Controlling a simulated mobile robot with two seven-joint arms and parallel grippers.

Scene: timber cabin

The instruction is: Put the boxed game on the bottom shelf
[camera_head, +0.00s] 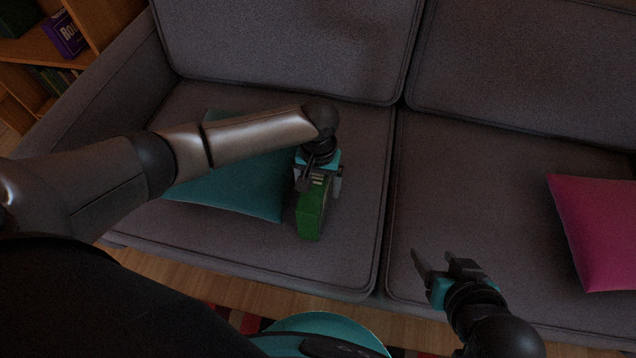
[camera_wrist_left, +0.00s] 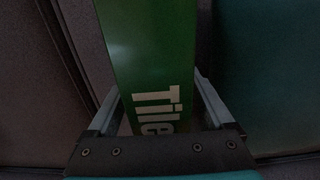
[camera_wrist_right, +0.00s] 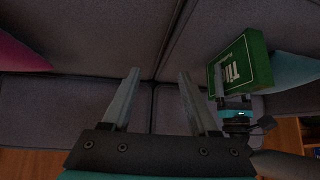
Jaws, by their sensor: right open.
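The boxed game is a green box (camera_head: 313,209) standing on edge on or just above the left sofa seat, beside the teal cushion. In the left wrist view the box (camera_wrist_left: 150,50) shows white "Tile" lettering; its broad face shows in the right wrist view (camera_wrist_right: 240,66). My left gripper (camera_head: 319,180) reaches down over the box, a finger on each side; whether they press on it I cannot tell. My right gripper (camera_head: 437,258) is open and empty above the right seat. The wooden bookcase (camera_head: 88,22) is at the upper left, its lowest part cut off.
A purple box (camera_head: 64,35) and several books (camera_head: 52,80) stand in the bookcase. The sofa arm (camera_head: 95,95) lies between bookcase and seat. A teal cushion (camera_head: 245,185) is left of the box, a pink cushion (camera_head: 597,230) far right. The right seat's middle is clear.

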